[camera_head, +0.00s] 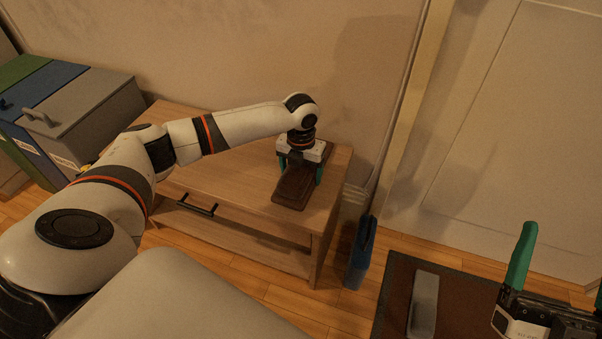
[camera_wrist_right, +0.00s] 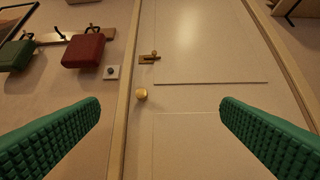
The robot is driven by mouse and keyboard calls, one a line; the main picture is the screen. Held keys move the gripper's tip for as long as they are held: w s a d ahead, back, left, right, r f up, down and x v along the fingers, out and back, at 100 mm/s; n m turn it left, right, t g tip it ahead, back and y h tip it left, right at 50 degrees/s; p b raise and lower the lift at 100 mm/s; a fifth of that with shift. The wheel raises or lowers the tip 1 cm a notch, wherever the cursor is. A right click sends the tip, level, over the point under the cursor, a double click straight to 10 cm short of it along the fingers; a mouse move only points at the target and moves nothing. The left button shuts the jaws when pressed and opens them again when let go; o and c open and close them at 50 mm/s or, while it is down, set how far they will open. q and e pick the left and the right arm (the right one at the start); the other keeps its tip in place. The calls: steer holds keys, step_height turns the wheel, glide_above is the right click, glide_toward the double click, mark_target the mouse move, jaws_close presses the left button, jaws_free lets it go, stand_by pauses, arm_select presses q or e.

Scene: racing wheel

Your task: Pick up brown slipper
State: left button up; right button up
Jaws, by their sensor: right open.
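The brown slipper (camera_head: 290,190) lies on top of a wooden cabinet, near its right end. My left gripper (camera_head: 300,172) points down over the slipper's far part, with one green finger on each side of it. I cannot tell whether the fingers press on the slipper or stand clear of it. My right gripper (camera_wrist_right: 160,112) is open and empty in the right wrist view, facing a door. In the head view one green finger of my right gripper (camera_head: 520,255) shows at the lower right, away from the slipper.
The wooden cabinet (camera_head: 225,180) has a drawer with a black handle (camera_head: 197,205). Grey, blue and green bins (camera_head: 85,110) stand left of it. A blue object (camera_head: 361,255) stands on the floor to its right. A mat (camera_head: 395,290) lies before the white door (camera_wrist_right: 205,50).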

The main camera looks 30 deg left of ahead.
arm_select(q)
steer(key=c, duration=0.5)
